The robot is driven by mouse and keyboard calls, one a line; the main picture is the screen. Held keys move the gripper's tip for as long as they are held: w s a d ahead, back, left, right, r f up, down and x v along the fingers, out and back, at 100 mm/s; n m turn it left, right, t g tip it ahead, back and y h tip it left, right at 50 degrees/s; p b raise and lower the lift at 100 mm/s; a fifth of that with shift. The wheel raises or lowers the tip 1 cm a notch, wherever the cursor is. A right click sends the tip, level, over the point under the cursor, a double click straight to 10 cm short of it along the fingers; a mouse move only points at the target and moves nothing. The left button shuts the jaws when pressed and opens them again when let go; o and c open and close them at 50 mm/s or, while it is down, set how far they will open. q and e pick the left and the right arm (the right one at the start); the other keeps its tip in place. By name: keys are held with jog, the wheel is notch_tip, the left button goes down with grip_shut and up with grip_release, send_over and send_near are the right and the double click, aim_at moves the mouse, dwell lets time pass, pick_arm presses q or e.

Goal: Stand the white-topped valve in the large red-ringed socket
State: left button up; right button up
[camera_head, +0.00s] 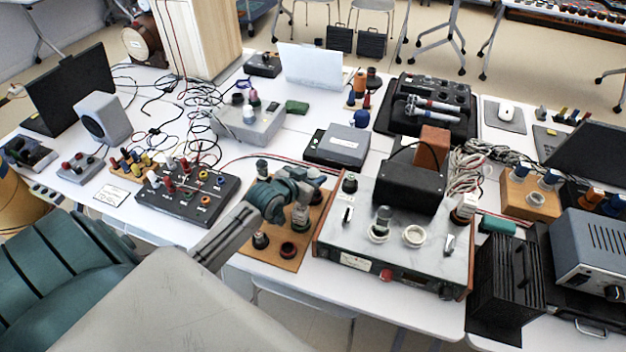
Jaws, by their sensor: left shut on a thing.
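My left gripper (297,193) reaches in from the lower left over a brown wooden board. It is shut on a small valve (300,217), whose pale, greyish body shows below the jaws. Its top is mostly hidden by the gripper, so I cannot make out its colour well. The large red-ringed socket (289,249) is on the front part of the board, below and slightly left of the held valve in the picture. The valve appears apart from the socket and roughly upright. My right gripper is not in view.
A dark valve (261,240) stands left of the socket on the board (268,262). The grey-topped amplifier (335,222) is close on the right. A black panel with coloured knobs (178,210) is on the left. The table's front edge lies just before the board.

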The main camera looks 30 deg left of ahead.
pick_arm(q)
jog(key=shift+f, duration=0.7)
jog(key=shift+f+b, duration=0.3)
jog(key=shift+f, duration=0.2)
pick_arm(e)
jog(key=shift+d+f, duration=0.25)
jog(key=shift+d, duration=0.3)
pick_arm(q)
jog(key=o, duration=1)
jog(key=shift+s+d, duration=0.1)
jog(key=shift+f, duration=0.15)
jog(key=shift+r+p, duration=0.45)
jog(key=shift+r, duration=0.2)
jog(key=v, duration=1.2)
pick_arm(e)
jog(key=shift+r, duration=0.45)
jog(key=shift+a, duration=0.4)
